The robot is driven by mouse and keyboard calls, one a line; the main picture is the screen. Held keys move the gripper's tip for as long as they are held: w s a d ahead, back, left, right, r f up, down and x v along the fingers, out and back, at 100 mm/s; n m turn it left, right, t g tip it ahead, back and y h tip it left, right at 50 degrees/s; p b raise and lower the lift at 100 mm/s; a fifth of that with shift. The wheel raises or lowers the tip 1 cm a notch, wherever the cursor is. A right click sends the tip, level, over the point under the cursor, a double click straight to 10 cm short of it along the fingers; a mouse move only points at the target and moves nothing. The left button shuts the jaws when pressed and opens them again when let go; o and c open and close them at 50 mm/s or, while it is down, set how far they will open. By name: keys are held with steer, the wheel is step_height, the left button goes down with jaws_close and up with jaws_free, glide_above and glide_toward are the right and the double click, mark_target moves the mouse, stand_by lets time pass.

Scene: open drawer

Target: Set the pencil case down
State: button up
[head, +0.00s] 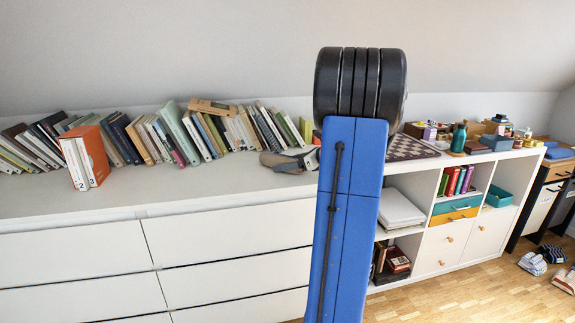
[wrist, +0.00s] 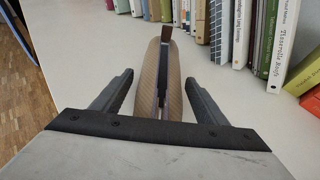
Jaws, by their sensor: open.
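The pencil case (wrist: 148,88), long and brown with a dark zip along its top, lies on the white dresser top in the wrist view. My gripper (wrist: 159,77) is open, with one finger on each side of the case. A gap shows between each finger and the case. In the head view a small brown and grey shape, apparently the case (head: 275,160), shows left of my blue arm. My arm hides much of my gripper there.
A long row of books (head: 205,132) stands along the back of the white dresser (head: 120,205), close beyond the case. An orange book box (head: 88,157) stands at the left. To the right is a shelf unit with a chessboard (head: 408,148). The dresser's front strip is clear.

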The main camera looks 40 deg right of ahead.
steer(key=v, duration=1.2)
stand_by(0.4)
